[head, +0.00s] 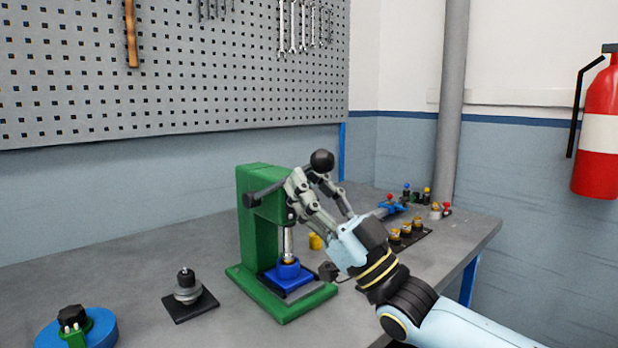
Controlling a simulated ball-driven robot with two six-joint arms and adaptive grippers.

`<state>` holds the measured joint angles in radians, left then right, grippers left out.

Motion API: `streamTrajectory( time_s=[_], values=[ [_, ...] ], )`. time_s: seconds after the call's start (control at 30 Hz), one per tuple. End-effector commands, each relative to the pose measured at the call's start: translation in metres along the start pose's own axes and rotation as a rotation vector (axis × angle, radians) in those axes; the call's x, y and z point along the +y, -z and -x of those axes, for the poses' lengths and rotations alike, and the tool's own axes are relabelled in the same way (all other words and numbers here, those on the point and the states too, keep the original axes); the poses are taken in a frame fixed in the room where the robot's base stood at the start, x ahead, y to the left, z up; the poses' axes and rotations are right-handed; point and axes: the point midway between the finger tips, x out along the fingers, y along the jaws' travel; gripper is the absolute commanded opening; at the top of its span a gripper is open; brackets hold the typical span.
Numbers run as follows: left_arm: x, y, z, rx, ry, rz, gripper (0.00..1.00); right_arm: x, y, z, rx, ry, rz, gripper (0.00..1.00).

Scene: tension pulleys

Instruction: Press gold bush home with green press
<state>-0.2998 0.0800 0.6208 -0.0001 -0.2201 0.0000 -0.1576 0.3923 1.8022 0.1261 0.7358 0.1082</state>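The green press (262,215) stands on the table, with its ram (288,243) low over a blue part (288,272) on the press bed. A thin gold rim, seemingly the gold bush (289,261), shows at the ram's foot; the ram hides most of it, so its depth is unclear. The press's dark lever (264,194) reaches right towards a black ball knob (322,161). My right gripper (307,179) is at the lever, just left of the knob. Its fingers overlap the lever, and their grip on it is unclear. My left gripper is out of view.
A dark rack with several gold-topped parts (407,228) stands at right, before small coloured tools (390,208). A yellow cylinder (315,241) is behind the press. A grey stepped part on a black plate (187,291) and a blue disc (101,325) lie left.

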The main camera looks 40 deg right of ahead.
Motion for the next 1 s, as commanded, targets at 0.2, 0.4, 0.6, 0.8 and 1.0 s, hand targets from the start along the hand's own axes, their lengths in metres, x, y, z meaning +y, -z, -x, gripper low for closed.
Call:
streamTrajectory(
  time_s=[0.2, 0.4, 0.6, 0.8, 1.0],
  values=[
    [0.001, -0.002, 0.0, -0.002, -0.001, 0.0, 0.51, 0.0, 0.001, -0.001, 0.003, 0.0, -0.001, 0.36],
    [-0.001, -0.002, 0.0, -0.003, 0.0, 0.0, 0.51, 0.001, 0.002, -0.001, 0.007, 0.0, -0.002, 0.36],
    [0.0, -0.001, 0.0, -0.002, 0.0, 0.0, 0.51, 0.0, 0.001, 0.022, 0.002, 0.001, -0.002, 0.36],
    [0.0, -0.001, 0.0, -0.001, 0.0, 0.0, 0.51, 0.0, 0.001, 0.068, 0.001, 0.0, -0.003, 0.36],
    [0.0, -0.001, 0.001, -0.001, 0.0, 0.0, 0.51, 0.0, 0.001, 0.104, 0.002, 0.0, -0.001, 0.36]
  ],
)
